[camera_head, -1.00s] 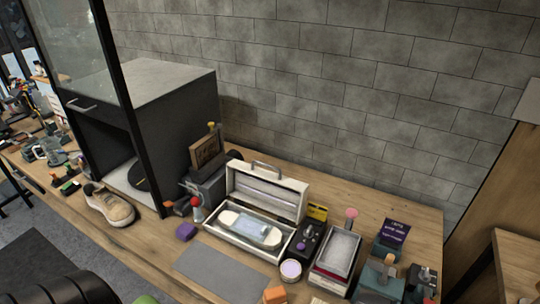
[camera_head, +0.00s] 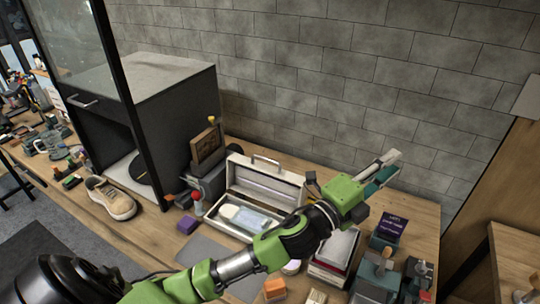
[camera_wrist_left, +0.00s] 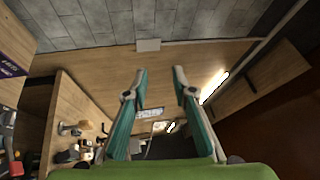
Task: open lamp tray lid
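The white tray box (camera_head: 222,230) stands on the workbench in the middle of the head view. Its lid (camera_head: 265,182) stands raised at the back, with a handle (camera_head: 265,160) on its upper edge. A pale, bluish object (camera_head: 250,218) lies inside the box; my arm covers the box's right front part. My left gripper (camera_head: 390,168) is to the right of the lid and apart from it, pointing toward the wall. In the left wrist view its two teal fingers (camera_wrist_left: 160,74) are spread with nothing between them. My right gripper is not in view.
A purple card stand (camera_head: 390,228) and grey containers stand at the right. A shoe (camera_head: 111,198) lies at the left beside a dark cabinet (camera_head: 175,120). A grey brick wall (camera_head: 300,80) rises behind the bench. Several small items crowd the bench.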

